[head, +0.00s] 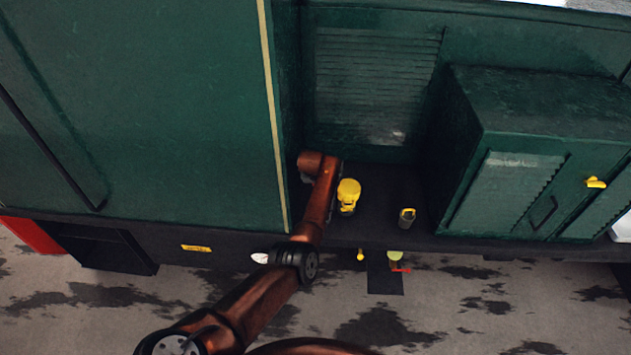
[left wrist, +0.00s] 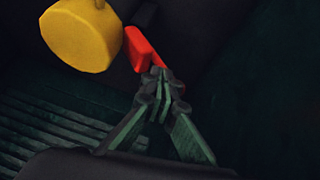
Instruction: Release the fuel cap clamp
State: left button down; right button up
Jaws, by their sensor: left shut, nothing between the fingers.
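A yellow fuel cap (head: 348,190) stands on the dark ledge of the green vehicle, just right of my left forearm. In the left wrist view the yellow cap (left wrist: 82,36) is large at the upper left. A red lever-like piece (left wrist: 144,48), which looks like the clamp, sits just right of it. My left gripper (left wrist: 158,78) is shut and empty, with its fingertips at the lower end of the red piece. I cannot tell whether they touch it. In the head view my own arm hides the left gripper. My right gripper is not in view.
A tall green wall (head: 150,110) is close on the left. A red valve handle (head: 401,269) hangs below the ledge.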

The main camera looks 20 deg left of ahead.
pick_arm(q)
jog(key=shift+s+a+f, duration=0.5)
jog(key=shift+a+f, duration=1.1)
jog(key=shift+a, duration=0.05)
notch_tip(320, 180, up, 10)
jog(key=shift+p, duration=0.3)
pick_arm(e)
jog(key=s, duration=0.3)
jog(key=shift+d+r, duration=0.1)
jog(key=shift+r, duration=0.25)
